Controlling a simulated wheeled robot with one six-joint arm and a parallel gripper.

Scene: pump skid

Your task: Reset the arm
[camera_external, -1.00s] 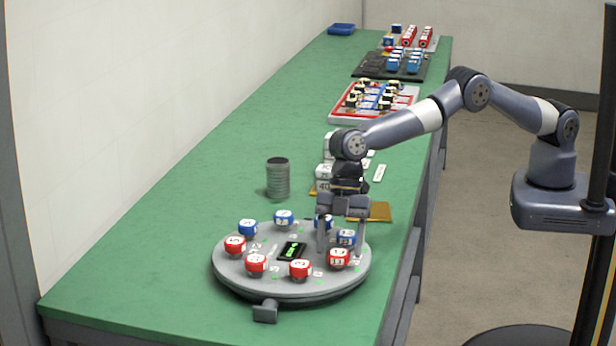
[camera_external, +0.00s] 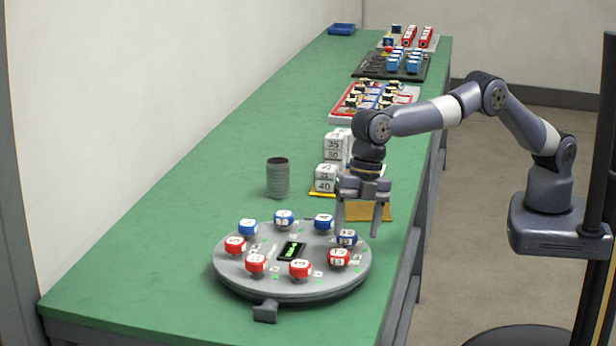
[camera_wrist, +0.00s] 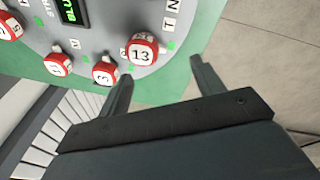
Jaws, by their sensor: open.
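My gripper (camera_external: 358,222) is open and empty in the external view, pointing down beside the right rear edge of a round grey dial plate (camera_external: 240,277). Its fingers are above the green table, just behind a blue numbered knob (camera_external: 347,238). In the wrist view my gripper (camera_wrist: 160,85) shows two spread fingers with nothing between them. A red knob marked 13 (camera_wrist: 141,50) sits on the plate beyond the left finger. My arm is bent, reaching in from the right.
A grey ribbed cylinder (camera_external: 278,178) is to the left. Trays with parts (camera_external: 340,118) line the far table. The left table surface (camera_external: 150,230) is clear.

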